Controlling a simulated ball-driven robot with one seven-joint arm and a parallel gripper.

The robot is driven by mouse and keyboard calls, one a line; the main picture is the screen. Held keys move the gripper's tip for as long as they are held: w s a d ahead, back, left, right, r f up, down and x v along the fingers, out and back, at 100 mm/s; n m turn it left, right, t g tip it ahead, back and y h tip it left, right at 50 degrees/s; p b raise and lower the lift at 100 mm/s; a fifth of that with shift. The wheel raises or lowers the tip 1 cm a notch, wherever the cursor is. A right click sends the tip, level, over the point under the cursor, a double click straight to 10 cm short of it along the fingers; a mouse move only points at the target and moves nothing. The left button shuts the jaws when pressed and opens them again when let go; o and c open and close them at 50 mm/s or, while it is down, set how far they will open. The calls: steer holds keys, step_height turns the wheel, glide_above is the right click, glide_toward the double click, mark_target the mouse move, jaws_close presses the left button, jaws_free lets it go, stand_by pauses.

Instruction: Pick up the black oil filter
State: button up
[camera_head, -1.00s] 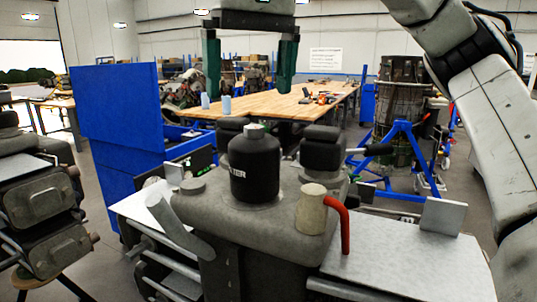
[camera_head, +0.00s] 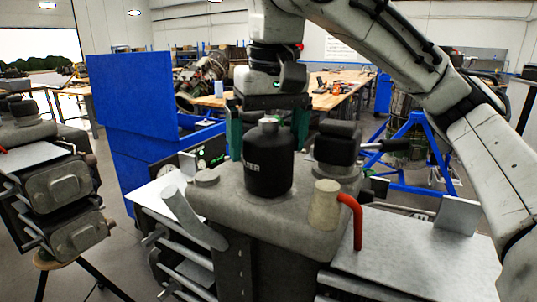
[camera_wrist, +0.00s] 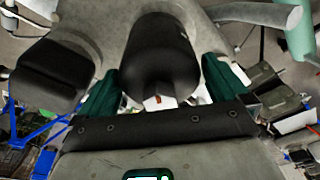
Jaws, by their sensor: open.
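The black oil filter (camera_head: 268,165) stands upright on top of the grey engine block in the head view, with white lettering on its side. My gripper (camera_head: 268,148) is open and points down over it. Its green fingers are at the left and right of the filter's upper part, with a gap on each side. In the wrist view the filter (camera_wrist: 158,50) appears between the two green fingers (camera_wrist: 163,82). The filter's lower rear side is hidden.
The grey engine block (camera_head: 225,200) also carries a beige cylinder (camera_head: 325,205) with a red bent pipe (camera_head: 356,225) and black caps (camera_head: 338,145) close right of the filter. A blue panel (camera_head: 135,110) stands left. A wooden table (camera_head: 345,80) is behind.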

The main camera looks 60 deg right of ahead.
steer(key=shift+f, duration=0.2)
steer(key=c, duration=1.3)
steer(key=shift+r, duration=0.2)
step_height(320, 180, up, 10)
steer(key=shift+f+b, duration=0.1)
steer(key=shift+b, duration=0.25)
